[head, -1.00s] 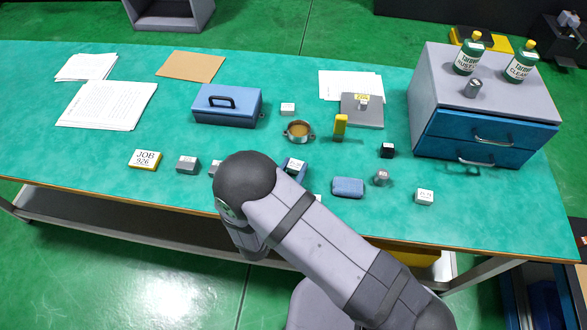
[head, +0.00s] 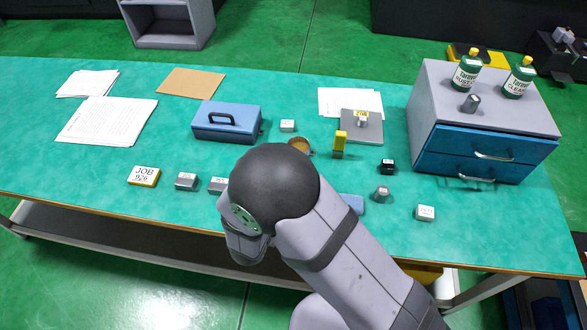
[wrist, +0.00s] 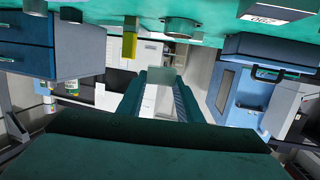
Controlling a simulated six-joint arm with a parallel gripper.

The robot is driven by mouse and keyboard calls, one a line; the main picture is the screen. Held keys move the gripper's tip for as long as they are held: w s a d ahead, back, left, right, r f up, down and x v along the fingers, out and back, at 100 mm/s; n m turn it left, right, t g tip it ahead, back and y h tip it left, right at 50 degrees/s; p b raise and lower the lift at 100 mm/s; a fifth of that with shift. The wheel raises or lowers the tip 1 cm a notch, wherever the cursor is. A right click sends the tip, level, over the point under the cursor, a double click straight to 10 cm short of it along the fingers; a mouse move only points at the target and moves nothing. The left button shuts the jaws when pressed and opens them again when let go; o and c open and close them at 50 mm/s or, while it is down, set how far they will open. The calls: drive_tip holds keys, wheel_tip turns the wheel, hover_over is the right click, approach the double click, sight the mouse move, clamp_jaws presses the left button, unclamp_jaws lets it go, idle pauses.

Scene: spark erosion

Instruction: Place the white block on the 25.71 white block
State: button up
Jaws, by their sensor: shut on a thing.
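My gripper (wrist: 160,88) shows in the wrist view, its two green fingers shut on a pale block (wrist: 160,100) that appears between them. In the head view my gripper and the held block are hidden behind my arm. A small white block with a printed top (head: 425,213) sits at the front right of the table. Another small white block (head: 287,126) sits right of the blue toolbox. Their labels are too small to read for certain, so I cannot tell which is 25.71. The gripper touches neither of these.
A blue toolbox (head: 227,122), brass-coloured bowl (head: 299,144) and yellow block (head: 339,144) stand mid-table. A drawer cabinet (head: 484,130) with bottles stands right. Grey blocks (head: 187,181) and a JOB 926 plate (head: 144,176) lie front left. A blue pad (head: 353,204) is partly covered by my arm.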

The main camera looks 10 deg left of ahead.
drive_tip(key=w+d+r+m+g+h+p, duration=0.2)
drive_tip(key=w+d+m+h+p, duration=0.15)
drive_tip(key=d, duration=0.85)
drive_tip(key=m+g+h+p, duration=0.2)
drive_tip(key=m+h+p, duration=0.1)
drive_tip(key=h+p, duration=0.15)
hover_over(422, 215)
drive_tip(key=shift+r+b, duration=0.4)
drive_tip(key=shift+r, duration=0.05)
drive_tip(key=shift+f+b, duration=0.75)
drive_tip(key=shift+f, duration=2.4)
